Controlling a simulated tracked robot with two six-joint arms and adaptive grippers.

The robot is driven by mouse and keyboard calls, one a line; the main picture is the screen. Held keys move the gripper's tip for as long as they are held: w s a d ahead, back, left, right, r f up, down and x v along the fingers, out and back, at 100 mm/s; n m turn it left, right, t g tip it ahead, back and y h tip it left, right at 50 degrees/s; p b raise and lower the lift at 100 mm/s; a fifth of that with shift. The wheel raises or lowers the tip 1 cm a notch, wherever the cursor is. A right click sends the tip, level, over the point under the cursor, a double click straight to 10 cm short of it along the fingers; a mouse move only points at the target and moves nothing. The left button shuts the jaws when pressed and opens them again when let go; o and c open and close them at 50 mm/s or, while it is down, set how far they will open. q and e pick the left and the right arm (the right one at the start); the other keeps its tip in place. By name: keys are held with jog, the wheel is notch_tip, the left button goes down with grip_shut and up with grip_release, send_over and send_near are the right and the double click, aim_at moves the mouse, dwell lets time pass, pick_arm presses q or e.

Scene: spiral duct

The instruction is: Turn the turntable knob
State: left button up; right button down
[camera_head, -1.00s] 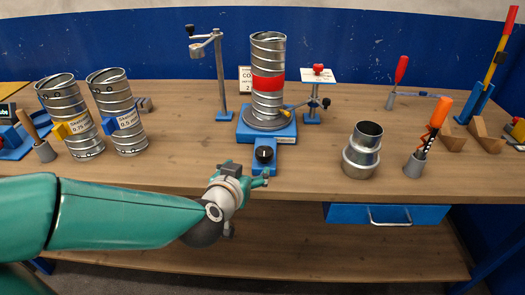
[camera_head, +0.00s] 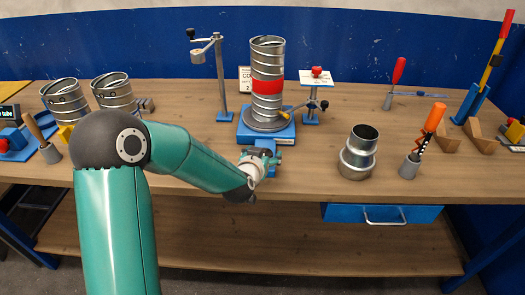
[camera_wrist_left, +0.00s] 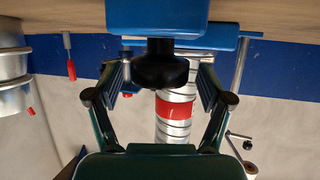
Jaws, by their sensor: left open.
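The turntable (camera_head: 245,131) is a blue base on the bench. A spiral metal duct (camera_head: 267,56) with a red band stands upright on its disc. The black turntable knob (camera_wrist_left: 163,72) is on the blue front block in the left wrist view, which is upside down. In the head view my left gripper (camera_head: 262,155) hides the knob. In the left wrist view my left gripper's (camera_wrist_left: 160,80) fingers are open, one on each side of the knob. I cannot tell whether they touch it. My right gripper is not in view.
A metal post with an arm (camera_head: 219,80) stands left of the duct, and a small stand with a red knob (camera_head: 316,72) stands right. A stepped metal reducer (camera_head: 360,153) and an orange-handled tool (camera_head: 433,118) are farther right. Two ducts (camera_head: 66,98) stand at left.

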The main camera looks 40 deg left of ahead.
pick_arm(q)
jog(key=shift+w+a+f, duration=0.1)
jog(key=shift+w+f, duration=0.05)
jog(key=shift+w, duration=0.1)
jog(key=c, duration=1.2)
jog(key=shift+a, duration=0.1)
jog(key=shift+n+y, duration=0.4)
